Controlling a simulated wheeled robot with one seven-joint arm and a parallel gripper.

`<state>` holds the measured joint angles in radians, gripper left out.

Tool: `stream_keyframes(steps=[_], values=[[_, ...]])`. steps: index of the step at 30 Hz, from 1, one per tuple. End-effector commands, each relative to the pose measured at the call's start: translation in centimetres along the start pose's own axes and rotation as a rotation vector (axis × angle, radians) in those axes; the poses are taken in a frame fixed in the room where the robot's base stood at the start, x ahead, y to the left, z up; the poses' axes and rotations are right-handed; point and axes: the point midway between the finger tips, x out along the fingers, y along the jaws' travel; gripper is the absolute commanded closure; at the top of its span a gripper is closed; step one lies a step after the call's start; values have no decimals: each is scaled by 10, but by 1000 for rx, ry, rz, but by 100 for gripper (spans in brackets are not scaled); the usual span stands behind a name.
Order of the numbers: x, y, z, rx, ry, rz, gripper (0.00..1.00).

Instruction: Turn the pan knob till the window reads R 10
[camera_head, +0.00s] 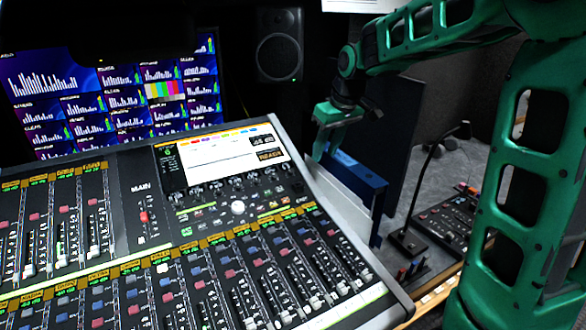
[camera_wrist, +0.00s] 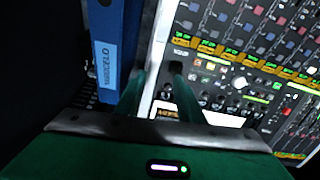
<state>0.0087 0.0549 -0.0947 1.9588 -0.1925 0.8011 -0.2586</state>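The mixing console's screen (camera_head: 222,155) is lit, with small dark readout boxes (camera_head: 268,153) at its right end. Their text is too small to read. A row of small dark knobs (camera_head: 236,183) runs below the screen; I cannot tell which is the pan knob. My gripper (camera_head: 328,152) hangs at the right of the screen, by the console's right edge. In the wrist view its two green fingers (camera_wrist: 158,78) are apart, with nothing seen held between them. The console's pale edge shows between and beyond them, and the knobs lie to the right.
A blue upright binder-like object (camera_head: 360,182) stands close beside my gripper; its label shows in the wrist view (camera_wrist: 105,65). Behind are a monitor wall (camera_head: 110,95) and a speaker (camera_head: 279,45). A gooseneck microphone (camera_head: 408,240) stands at the right. Faders fill the console front.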

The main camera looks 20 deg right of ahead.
Motion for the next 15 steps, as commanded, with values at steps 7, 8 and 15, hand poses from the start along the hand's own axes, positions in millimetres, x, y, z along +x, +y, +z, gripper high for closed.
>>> stream_keyframes(steps=[7,8,15], values=[[21,-24,-59,-138,57,-40,66],[22,-26,-62,-145,60,-42,66],[43,-29,-67,-156,63,-46,66]])
